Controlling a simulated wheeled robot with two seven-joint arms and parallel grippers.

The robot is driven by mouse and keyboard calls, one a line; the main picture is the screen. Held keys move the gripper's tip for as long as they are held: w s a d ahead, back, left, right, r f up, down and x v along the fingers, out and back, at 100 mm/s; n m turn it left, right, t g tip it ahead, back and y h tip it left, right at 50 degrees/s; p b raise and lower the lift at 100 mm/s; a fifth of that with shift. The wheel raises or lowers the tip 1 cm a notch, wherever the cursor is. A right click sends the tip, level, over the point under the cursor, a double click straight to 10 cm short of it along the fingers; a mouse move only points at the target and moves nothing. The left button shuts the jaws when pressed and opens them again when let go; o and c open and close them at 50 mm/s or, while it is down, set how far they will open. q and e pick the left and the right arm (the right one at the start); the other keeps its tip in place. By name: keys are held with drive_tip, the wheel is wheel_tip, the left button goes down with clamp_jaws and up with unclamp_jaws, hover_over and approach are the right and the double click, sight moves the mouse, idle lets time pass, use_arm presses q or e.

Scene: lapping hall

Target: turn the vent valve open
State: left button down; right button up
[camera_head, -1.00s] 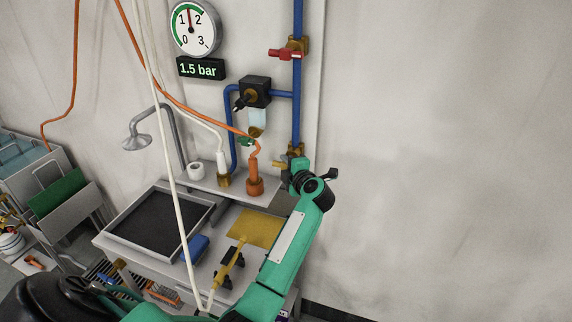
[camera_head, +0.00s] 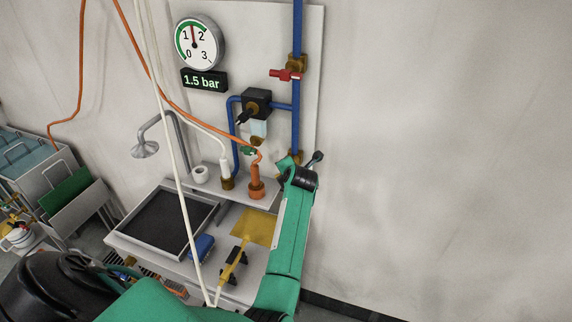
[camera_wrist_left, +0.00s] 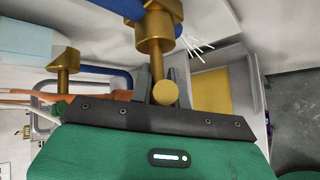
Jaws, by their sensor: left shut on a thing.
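The vent valve (camera_head: 295,156) is a brass fitting low on the blue pipe; my green wrist hides most of it in the head view. In the left wrist view its brass body (camera_wrist_left: 154,40) hangs from the top, and a round-ended brass handle (camera_wrist_left: 165,95) lies between the dark fingers. My left gripper (camera_wrist_left: 160,80) is shut on this handle. In the head view the fingers are hidden behind my wrist. How far the valve is turned cannot be told. My right gripper is not in view.
The dial gauge (camera_head: 199,43) stands between 1 and 2; the display (camera_head: 204,80) reads 1.5 bar. A red-handled valve (camera_head: 285,74) sits higher on the blue pipe (camera_head: 297,125). An orange hose (camera_head: 180,112) and white cord (camera_head: 172,140) hang in front. The wall at right is clear.

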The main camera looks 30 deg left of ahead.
use_arm(q)
drive_tip(key=n+h+b, duration=0.1)
drive_tip(key=h+b, duration=0.1)
drive_tip(key=b, duration=0.2)
drive_tip(key=n+h+b, duration=0.1)
drive_tip(key=h+b, duration=0.2)
drive_tip(key=b, duration=0.1)
drive_tip(key=n+t+h+b, duration=0.1)
drive_tip(key=n+h+b, duration=0.1)
drive_tip(key=b, duration=0.3)
drive_tip(key=shift+w+d+h, duration=0.1)
drive_tip(key=shift+d+h, duration=0.15)
drive_tip(key=shift+h, duration=0.15)
drive_tip(key=c, duration=1.3)
unclamp_jaws()
drive_tip(key=shift+c, duration=0.2)
drive_tip(key=shift+s+r+b, duration=0.25)
drive_tip(key=shift+s+b, duration=0.05)
drive_tip(key=b+v, duration=0.4)
drive_tip(key=v, duration=0.9)
